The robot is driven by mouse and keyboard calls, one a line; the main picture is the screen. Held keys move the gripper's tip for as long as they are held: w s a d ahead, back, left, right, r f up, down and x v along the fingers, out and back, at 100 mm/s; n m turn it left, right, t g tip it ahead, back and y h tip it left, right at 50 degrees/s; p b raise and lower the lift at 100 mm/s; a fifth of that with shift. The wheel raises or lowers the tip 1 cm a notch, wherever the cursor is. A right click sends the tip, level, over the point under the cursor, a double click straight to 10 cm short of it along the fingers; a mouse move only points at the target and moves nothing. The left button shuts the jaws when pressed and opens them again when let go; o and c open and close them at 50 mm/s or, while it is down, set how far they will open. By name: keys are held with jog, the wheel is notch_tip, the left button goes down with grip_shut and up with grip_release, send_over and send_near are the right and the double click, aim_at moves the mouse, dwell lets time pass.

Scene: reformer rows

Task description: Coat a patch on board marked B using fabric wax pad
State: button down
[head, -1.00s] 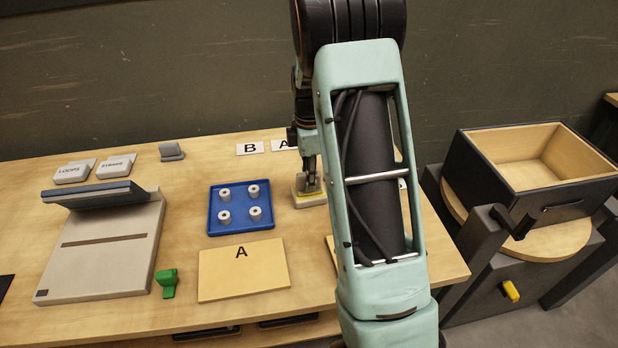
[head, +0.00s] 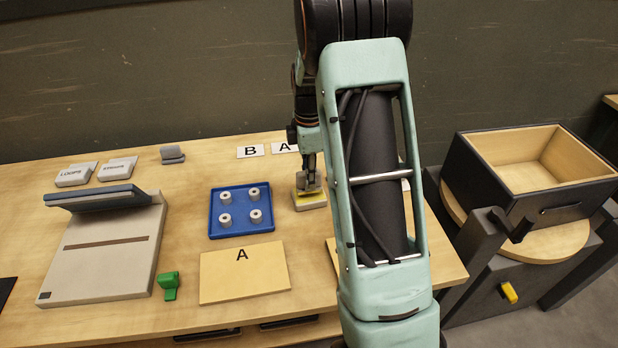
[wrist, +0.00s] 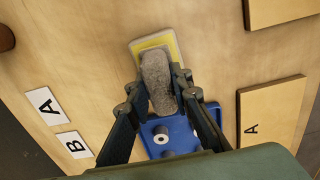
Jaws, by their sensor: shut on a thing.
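My gripper (wrist: 164,92) is shut on a grey, fuzzy pad (wrist: 157,78), which I take to be the fabric wax pad. The pad's far end overlaps a yellow block with a pale rim (wrist: 146,47); I cannot tell whether they touch. In the head view my gripper (head: 310,172) is over this yellow and pale block (head: 312,202), right of the blue tray. The board marked A (head: 242,278) lies in front of the tray. Another board (head: 333,256) is mostly hidden behind my arm; in the wrist view a board (wrist: 280,10) shows partly, its letter out of view.
The blue tray (head: 214,232) holds several white spools. Labels B (head: 250,151) and A (head: 284,147) lie at the back. A grey press-like device (head: 105,262) and a green clip (head: 169,284) are at left. An open box (head: 530,218) stands right of the table.

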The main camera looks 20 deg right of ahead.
jog(key=shift+r+p, duration=1.55)
jog(key=shift+r, duration=1.1)
jog(key=shift+a, duration=0.1)
jog(key=shift+s+a+r+m+p, duration=0.3)
jog(key=shift+a+m+p, duration=0.15)
jog(key=shift+m, duration=0.25)
jog(key=s+a+r+m+p, duration=0.4)
jog(key=a+m, duration=0.5)
jog(key=m, duration=0.5)
jog(key=shift+s+a+m+p, duration=0.3)
jog(key=shift+s+p, duration=0.8)
jog(key=shift+s, duration=0.55)
